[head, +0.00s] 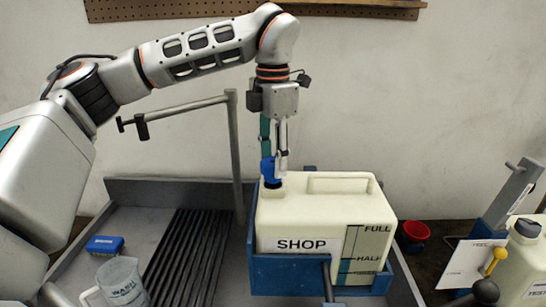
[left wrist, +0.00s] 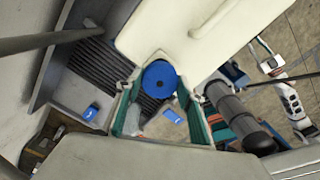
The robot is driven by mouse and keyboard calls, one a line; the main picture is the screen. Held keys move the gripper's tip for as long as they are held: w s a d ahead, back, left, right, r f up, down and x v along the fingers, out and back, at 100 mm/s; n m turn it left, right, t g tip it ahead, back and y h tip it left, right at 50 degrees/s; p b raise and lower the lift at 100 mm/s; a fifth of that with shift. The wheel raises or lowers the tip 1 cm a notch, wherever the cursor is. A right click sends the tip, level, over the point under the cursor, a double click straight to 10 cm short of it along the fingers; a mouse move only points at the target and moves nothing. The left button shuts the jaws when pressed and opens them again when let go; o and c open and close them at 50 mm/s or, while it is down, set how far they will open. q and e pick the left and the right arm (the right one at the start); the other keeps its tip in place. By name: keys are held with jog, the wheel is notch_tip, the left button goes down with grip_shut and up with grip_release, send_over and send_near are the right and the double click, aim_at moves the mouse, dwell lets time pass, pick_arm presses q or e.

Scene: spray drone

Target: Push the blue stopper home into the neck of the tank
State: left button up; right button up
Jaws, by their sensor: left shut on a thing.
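The cream tank (head: 315,212) with a SHOP label and level marks sits upright in a blue cradle (head: 285,275). Its dark neck (head: 272,184) is at the top left, beside the moulded handle. My left gripper (head: 274,154) points down over the neck, shut on the blue stopper (head: 267,170). In the left wrist view the stopper's round top (left wrist: 160,79) shows between the two fingertips (left wrist: 158,98), and the tank's cream top (left wrist: 180,30) is beside it. The stopper hides the neck opening; I cannot tell how deep it sits. My right gripper is not in view.
A grey post with a side arm (head: 236,150) rises just left of the tank. A grated tray (head: 150,200) holds a blue block (head: 104,245) and a clear WASH jug (head: 122,283). A red cup (head: 416,232) and another cream container (head: 530,262) stand at the right.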

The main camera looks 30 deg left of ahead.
aim_at(273, 162)
pick_arm(q)
jog(key=shift+f+b, duration=0.4)
jog(key=shift+f, duration=1.15)
jog(key=o, duration=1.5)
notch_tip(273, 162, up, 12)
jog(key=shift+s, duration=0.1)
